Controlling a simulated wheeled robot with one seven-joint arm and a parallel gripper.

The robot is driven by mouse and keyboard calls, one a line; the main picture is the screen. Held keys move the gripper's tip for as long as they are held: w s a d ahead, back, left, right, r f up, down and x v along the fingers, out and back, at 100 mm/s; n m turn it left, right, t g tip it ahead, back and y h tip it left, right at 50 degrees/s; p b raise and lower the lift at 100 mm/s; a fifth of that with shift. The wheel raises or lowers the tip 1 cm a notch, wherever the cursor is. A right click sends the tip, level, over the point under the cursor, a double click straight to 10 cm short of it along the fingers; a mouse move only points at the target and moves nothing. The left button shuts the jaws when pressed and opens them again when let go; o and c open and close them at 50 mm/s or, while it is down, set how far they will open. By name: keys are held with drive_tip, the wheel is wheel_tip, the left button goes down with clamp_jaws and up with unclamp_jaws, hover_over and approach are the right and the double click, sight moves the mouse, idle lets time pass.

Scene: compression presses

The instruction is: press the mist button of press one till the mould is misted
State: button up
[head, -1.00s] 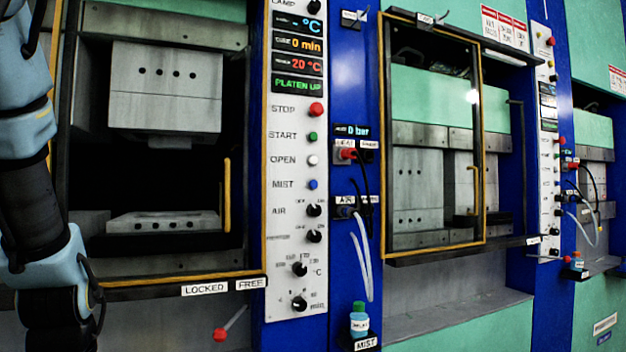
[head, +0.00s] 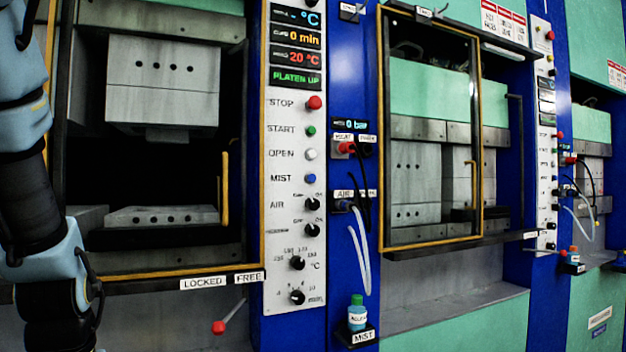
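Press one stands at the left, its control panel (head: 296,225) a white upright strip. The blue mist button (head: 311,179) sits on that panel beside the label MIST, under the white open button (head: 310,154). Its displays read 0 min, 20 °C and PLATEN UP. The mould (head: 162,215) shows as a grey lower block on the bed under the raised upper block (head: 162,90). I cannot tell from here whether its surface is misted. My arm runs down the left edge; my gripper is not visible.
A red-knobbed lever (head: 220,327) juts out below press one. A second press with a yellow-framed door (head: 478,150) stands to the right. Hoses hang between the presses.

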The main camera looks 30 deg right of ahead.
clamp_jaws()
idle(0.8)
